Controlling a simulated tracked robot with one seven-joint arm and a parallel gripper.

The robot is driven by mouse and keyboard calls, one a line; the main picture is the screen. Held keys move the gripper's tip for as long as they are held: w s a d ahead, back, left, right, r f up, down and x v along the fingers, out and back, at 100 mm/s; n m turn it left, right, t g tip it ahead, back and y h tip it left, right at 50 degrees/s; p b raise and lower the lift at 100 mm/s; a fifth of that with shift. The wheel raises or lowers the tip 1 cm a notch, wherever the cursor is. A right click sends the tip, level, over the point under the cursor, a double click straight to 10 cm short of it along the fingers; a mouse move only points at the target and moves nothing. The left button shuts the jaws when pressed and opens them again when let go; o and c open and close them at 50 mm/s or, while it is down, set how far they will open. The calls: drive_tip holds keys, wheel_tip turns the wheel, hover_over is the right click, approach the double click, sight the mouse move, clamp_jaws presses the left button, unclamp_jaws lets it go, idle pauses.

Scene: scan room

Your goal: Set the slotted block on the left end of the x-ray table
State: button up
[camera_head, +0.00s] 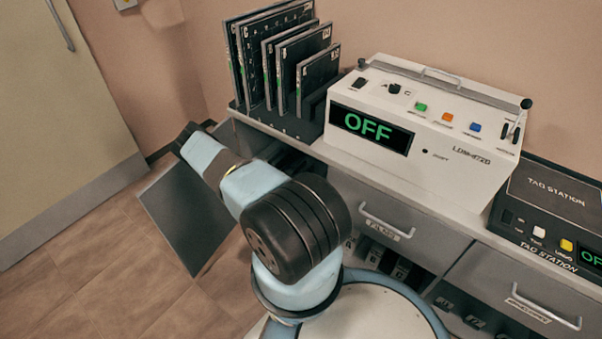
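I see no separate slotted block and no x-ray table in the head view. A black slotted rack (291,124) stands on the left end of the counter, with several dark plates (281,61) upright in it. I cannot tell whether this rack is the task's block. My arm reaches up and left from the lower middle and ends in a dark part in front of the floor and wall. The fingers of my gripper do not show, so what it holds, if anything, is hidden.
A white machine (425,125) reading OFF stands right of the rack. A black tag station (551,215) is at the right edge. Drawers (397,217) sit below the counter. A grey flat panel (185,222) is partly behind my arm. Tiled floor (85,265) lies open at left, by a door (55,130).

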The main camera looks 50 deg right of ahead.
drive_tip(key=c, duration=1.3)
drive_tip(key=shift+w+r, duration=0.1)
drive_tip(key=shift+r, duration=0.55)
drive_tip(key=s+a+r, duration=0.1)
drive_tip(key=r, duration=0.1)
drive_tip(key=s+a+r, duration=0.1)
drive_tip(key=r, duration=0.1)
drive_tip(key=s+a+r, duration=0.1)
drive_tip(key=r, duration=0.2)
drive_tip(key=shift+a+r, duration=0.1)
drive_tip(key=shift+a, duration=0.15)
drive_tip(key=s+a+r, duration=0.1)
drive_tip(key=s+a, duration=0.1)
drive_tip(key=s+a+r, duration=0.3)
drive_tip(key=s+a, duration=0.1)
drive_tip(key=a, duration=0.1)
drive_tip(key=shift+s+r, duration=0.15)
drive_tip(key=shift+r, duration=0.1)
